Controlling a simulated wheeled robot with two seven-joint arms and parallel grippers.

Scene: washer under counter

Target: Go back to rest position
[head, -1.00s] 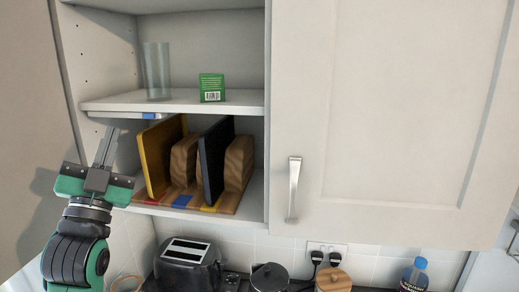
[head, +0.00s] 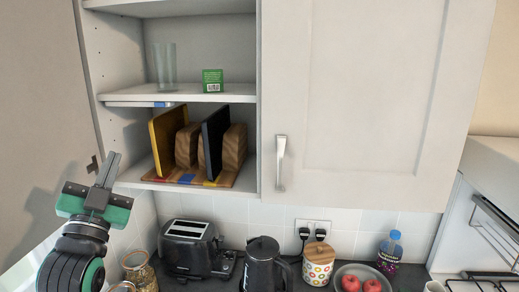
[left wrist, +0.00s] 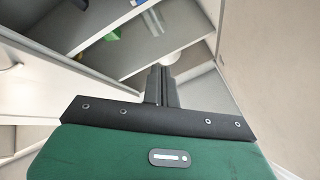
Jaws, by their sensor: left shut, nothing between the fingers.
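My left gripper (head: 108,170) is in the head view at the left, in front of the open cabinet's lower left edge. Its fingers are shut with nothing between them and point up. It also shows in the left wrist view (left wrist: 160,85), with the cabinet shelves (left wrist: 100,52) beyond it. My right gripper is in neither view.
The open cabinet holds a wooden rack (head: 238,146) with a yellow board (head: 163,143) and a dark board (head: 212,143). A glass (head: 165,62) and green box (head: 212,79) stand above. A toaster (head: 186,246), kettle (head: 264,265) and bottle (head: 388,252) stand below.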

